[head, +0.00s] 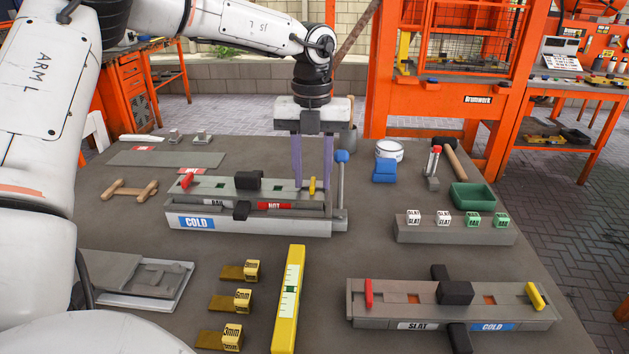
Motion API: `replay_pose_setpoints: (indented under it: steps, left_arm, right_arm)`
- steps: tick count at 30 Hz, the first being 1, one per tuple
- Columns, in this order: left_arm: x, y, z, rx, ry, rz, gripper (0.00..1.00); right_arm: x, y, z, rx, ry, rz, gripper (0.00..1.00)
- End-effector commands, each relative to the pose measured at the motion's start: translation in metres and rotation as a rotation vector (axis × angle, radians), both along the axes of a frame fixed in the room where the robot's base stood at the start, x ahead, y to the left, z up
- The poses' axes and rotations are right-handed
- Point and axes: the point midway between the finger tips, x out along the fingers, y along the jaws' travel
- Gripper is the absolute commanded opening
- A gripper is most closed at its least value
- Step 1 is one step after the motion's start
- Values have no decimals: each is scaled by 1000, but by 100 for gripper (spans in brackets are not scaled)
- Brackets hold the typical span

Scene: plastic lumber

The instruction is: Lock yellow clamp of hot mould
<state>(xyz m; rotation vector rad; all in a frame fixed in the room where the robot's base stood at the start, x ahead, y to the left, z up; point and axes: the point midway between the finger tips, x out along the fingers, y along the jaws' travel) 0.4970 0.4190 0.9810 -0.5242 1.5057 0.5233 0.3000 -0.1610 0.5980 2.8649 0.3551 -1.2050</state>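The hot mould (222,191) is a long grey block labelled BAR and HOT, on a grey base (270,222) labelled COLD. Its small yellow clamp (312,186) stands roughly upright near the mould's right end. A red clamp (187,180) is at its left end, and a black block (248,180) sits at its middle. My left gripper (312,182) points down over the right end. Its two purple fingers are apart, one on each side of the yellow clamp in this view. I cannot tell whether they touch it. My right gripper is not in view.
A blue-knobbed lever (341,180) stands just right of my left gripper. A second mould (420,310) labelled SLAT and COLD lies front right. A yellow level (289,300), yellow gauge blocks (243,299), and a rack of cubes (455,232) are nearby.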

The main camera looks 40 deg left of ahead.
Motion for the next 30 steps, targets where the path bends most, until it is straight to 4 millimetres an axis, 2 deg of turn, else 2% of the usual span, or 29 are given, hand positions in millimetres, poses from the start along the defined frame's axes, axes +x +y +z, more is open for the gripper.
replay_pose_setpoints:
  steps: [5,21,30]
  left_arm:
    - [0,0,12,0,0,1,33]
    - [0,0,66,1,-1,1,33]
    - [0,0,70,-1,1,1,33]
  right_arm:
    - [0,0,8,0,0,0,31]
    - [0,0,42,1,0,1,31]
    - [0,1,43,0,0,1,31]
